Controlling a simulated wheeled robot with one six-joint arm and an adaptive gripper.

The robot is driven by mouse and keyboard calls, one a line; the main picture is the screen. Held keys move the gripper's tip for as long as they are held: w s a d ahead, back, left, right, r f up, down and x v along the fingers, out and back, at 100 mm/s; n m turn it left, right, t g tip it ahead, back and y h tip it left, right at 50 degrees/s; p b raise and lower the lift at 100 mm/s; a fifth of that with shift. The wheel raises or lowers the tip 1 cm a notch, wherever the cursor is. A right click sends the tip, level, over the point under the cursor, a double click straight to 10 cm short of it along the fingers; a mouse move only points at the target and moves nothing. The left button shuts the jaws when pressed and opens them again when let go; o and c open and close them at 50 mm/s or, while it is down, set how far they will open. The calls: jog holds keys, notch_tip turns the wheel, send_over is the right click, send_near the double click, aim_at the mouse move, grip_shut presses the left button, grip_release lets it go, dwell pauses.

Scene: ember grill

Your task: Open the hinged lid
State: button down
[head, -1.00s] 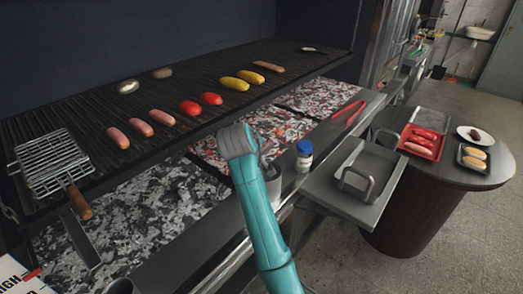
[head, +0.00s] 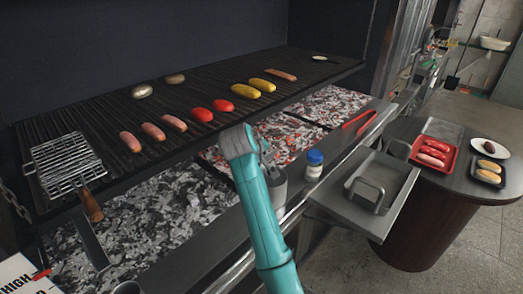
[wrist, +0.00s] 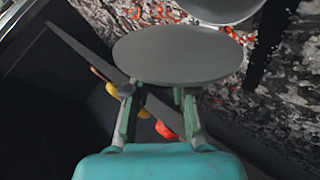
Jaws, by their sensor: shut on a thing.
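A round, flat grey lid (wrist: 178,55) fills the upper middle of the wrist view. My gripper (wrist: 158,94) is at its near edge, with one finger on each side, shut on it. A lighter grey rounded body (wrist: 222,8) shows just beyond the lid at the top edge. The hinge cannot be made out. In the head view a grey cylindrical container (head: 279,188) stands on the front ledge, partly hidden behind my teal arm. My gripper and the lid are hidden there by my arm.
A white jar with a blue cap (head: 314,165) stands just right of the container. Red tongs (head: 358,119) lie farther along the ledge. A metal tray (head: 398,180) is at the right. Sausages and vegetables lie on the grill (head: 205,88) above glowing coals (head: 290,135).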

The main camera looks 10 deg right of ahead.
dwell(0.5)
jog(key=c, duration=1)
grip_release()
jog(key=shift+r, duration=0.1)
jog(key=v, duration=1.2)
